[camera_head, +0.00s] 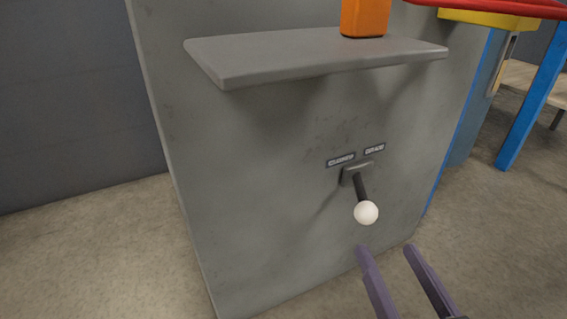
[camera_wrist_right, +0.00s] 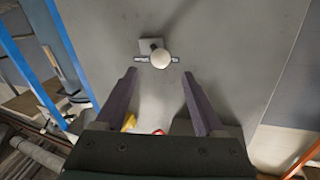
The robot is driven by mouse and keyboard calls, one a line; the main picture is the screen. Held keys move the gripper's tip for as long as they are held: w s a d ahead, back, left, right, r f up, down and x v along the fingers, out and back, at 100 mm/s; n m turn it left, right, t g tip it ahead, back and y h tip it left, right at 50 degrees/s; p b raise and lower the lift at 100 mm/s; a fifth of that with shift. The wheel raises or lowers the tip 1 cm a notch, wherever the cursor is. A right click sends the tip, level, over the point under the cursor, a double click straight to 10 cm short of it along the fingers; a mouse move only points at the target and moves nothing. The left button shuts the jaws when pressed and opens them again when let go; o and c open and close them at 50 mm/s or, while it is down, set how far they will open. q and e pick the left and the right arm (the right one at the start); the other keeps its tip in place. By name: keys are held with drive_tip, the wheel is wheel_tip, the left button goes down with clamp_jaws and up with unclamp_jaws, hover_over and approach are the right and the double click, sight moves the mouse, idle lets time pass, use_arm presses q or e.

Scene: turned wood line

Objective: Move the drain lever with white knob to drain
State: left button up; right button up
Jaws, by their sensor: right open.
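The drain lever (camera_head: 360,187) is a short dark rod on a small mount on the front of a grey cabinet. Its white knob (camera_head: 366,213) points out and down. Two small label plates sit above it, a left one (camera_head: 341,160) and a right one (camera_head: 375,148); their text is too small to read surely. My right gripper (camera_head: 384,248) is open and empty, just below the knob in the head view. In the right wrist view the knob (camera_wrist_right: 160,60) shows ahead of the fingertips, between their lines and apart from them. My left gripper is not in view.
A grey shelf (camera_head: 270,58) juts from the grey cabinet (camera_head: 235,180) above the lever, with an orange object (camera_head: 364,18) on it. A blue post (camera_head: 532,95) and a red bar (camera_head: 500,8) are at the right. The floor at left is clear.

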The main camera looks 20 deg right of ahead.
sight(371, 222)
drive_tip(key=b+x, duration=0.3)
drive_tip(key=x, duration=0.4)
drive_tip(key=shift+w+d, duration=0.1)
drive_tip(key=shift+w, duration=0.2)
drive_tip(key=shift+w+d+r, duration=0.1)
drive_tip(key=shift+w, duration=0.4)
clamp_jaws()
idle(0.6)
